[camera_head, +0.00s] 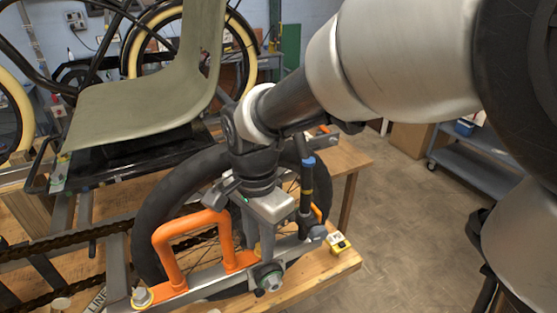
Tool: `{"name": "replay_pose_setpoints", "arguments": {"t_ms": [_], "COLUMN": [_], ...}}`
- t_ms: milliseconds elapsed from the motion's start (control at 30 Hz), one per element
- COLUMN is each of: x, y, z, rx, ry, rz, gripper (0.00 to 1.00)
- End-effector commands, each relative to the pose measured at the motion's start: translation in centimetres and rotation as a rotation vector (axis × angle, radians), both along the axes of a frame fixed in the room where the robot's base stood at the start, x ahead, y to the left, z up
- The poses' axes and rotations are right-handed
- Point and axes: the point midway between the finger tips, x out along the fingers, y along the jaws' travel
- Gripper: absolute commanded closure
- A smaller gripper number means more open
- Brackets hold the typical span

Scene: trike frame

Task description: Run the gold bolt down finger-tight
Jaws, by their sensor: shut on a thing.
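My gripper (265,240) reaches down over the near side of the black wheel, just above the grey frame bar. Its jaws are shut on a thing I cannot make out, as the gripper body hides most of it. Whether a gold bolt is in the jaws cannot be told.
The orange handle (160,245) stands close left of my gripper. A dark upright tool with blue bands (306,185) is close right. The black wheel (160,205), chain (65,240) and seat (140,105) lie behind and left.

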Motion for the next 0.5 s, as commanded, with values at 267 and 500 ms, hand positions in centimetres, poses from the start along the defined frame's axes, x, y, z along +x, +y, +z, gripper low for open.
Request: {"name": "replay_pose_setpoints", "arguments": {"t_ms": [267, 500], "x": [-0.33, -0.34], "y": [-0.09, -0.07], "z": [-0.66, -0.6], "rx": [-0.005, -0.005], "ry": [0.013, 0.013], "rz": [-0.126, -0.151], "gripper": [0.88, 0.88]}}
